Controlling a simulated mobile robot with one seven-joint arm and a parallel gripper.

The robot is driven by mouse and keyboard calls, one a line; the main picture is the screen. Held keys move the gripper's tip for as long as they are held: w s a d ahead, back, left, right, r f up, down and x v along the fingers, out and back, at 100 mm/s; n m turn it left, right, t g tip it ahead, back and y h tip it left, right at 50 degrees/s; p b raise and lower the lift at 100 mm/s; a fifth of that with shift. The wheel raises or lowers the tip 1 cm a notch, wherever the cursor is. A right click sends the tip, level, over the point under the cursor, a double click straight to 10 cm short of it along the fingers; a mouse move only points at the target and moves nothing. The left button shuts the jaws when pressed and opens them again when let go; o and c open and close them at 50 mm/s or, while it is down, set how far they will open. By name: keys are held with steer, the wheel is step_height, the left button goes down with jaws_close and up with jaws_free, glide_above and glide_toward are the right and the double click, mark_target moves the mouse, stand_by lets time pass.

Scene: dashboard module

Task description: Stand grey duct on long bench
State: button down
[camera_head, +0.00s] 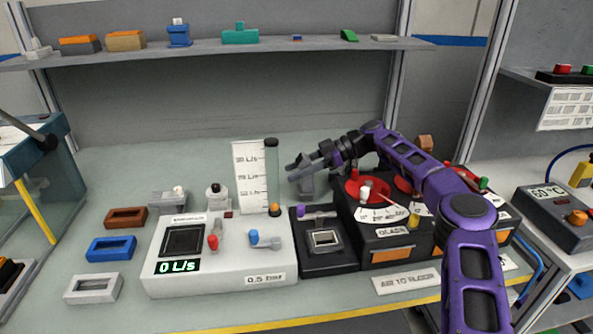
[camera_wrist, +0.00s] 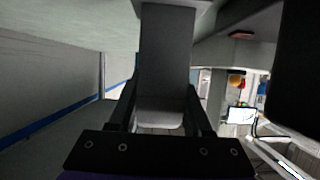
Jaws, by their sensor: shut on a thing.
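The grey duct (camera_wrist: 167,55) fills the upper middle of the wrist view as a plain dark grey block with a lighter lower end. My gripper (camera_wrist: 161,108) is shut on it, with one dark finger on each side. In the head view my gripper (camera_head: 297,168) reaches left over the back of the long bench (camera_head: 120,165). A grey piece of the duct (camera_head: 307,184) shows just below the fingers, partly covered by them. I cannot tell whether its lower end touches the bench.
A clear tube (camera_head: 272,175) with a white scale card (camera_head: 248,178) stands close to the left. The black module with red dials (camera_head: 368,190) is close to the right. A grey console (camera_head: 220,255) lies in front. A shelf (camera_head: 215,47) hangs behind. Bench behind the tube is clear.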

steer(key=shift+f, duration=0.1)
steer(key=shift+c, duration=1.7)
jaws_free()
steer(key=p+v, duration=0.6)
steer(key=v, duration=0.6)
steer(key=shift+r, duration=0.25)
